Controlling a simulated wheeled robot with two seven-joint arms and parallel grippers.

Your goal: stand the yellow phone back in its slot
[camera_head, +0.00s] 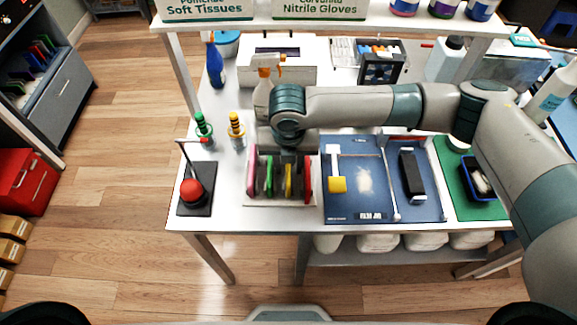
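The yellow phone (288,181) stands upright in a light rack (283,202), between a green phone (269,177) and a red phone (307,178). A pink phone (252,172) stands at the rack's left end. My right gripper (289,160) points down from the wrist directly over the rack, close above the yellow phone's top. Its fingers are dark and mostly hidden under the wrist, so I cannot tell whether they are open, shut or touching the phone. I cannot see whether the yellow phone's lower edge is fully seated. My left gripper is not in view.
Left is a red button (193,191) on a black base. Bottles and a white box (297,72) stand behind; a shelf (330,22) hangs above.

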